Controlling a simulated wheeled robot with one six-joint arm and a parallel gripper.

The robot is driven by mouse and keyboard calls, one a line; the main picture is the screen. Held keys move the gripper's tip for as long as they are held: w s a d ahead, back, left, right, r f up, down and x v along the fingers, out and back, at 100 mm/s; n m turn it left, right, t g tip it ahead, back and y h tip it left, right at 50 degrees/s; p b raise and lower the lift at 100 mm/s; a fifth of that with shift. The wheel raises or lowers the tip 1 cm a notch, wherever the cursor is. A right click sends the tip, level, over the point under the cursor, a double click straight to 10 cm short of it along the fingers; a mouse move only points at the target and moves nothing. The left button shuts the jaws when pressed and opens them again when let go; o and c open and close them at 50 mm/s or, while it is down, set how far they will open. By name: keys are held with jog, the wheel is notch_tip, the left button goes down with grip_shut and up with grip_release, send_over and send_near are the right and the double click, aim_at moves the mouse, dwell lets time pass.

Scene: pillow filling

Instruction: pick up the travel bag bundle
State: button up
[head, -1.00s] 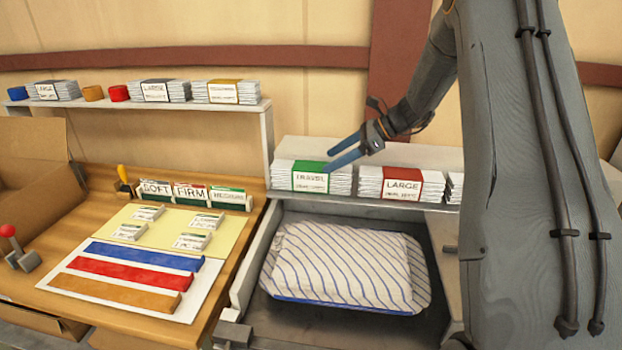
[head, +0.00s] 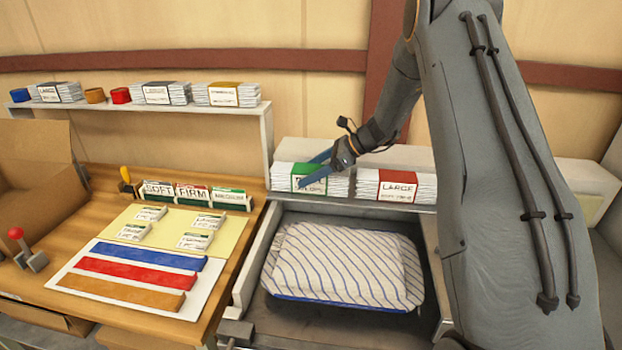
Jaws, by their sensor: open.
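The travel bag bundle (head: 283,178) is a stack of white folded bags with a green band and a label, on the shelf ledge above the tray. My gripper (head: 305,171) is open, its two blue fingers pointing left at the green band. The fingers overlap the bundle in the picture and hide part of its label. I cannot tell whether they touch it or are on both sides of it.
The large bag bundle (head: 398,184) with a red band stands right beside it. Below, a striped pillow (head: 345,262) lies in a tray. The worktable (head: 90,180) at left holds cards and coloured strips. An upper shelf (head: 235,108) carries more bundles.

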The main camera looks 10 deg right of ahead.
jog(key=c, duration=1.5)
